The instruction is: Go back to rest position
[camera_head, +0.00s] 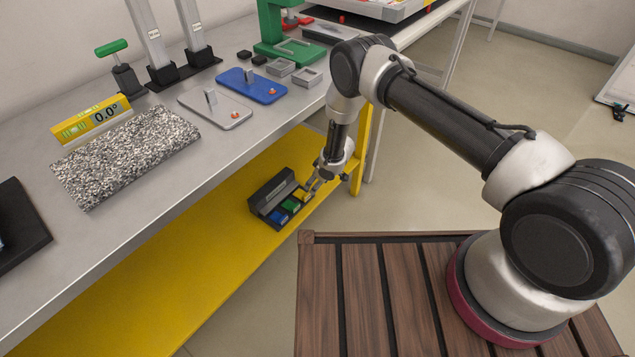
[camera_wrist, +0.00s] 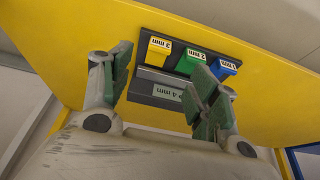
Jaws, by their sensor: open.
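My gripper (camera_head: 313,183) reaches down beside the workbench to the yellow lower shelf (camera_head: 222,240). It is close to a dark holder (camera_head: 262,188) with blue, green and yellow blocks. In the wrist view my gripper (camera_wrist: 160,88) has its two green-padded fingers spread apart with nothing held between them. The yellow block (camera_wrist: 157,50), marked 3 mm, shows between the fingertips. The green block (camera_wrist: 190,62) and the blue block (camera_wrist: 224,68) sit in the holder to its right. The holder's 4 mm label is partly hidden by the right finger.
The grey bench top (camera_head: 150,165) overhangs the shelf, and a yellow leg (camera_head: 362,140) stands close by my gripper.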

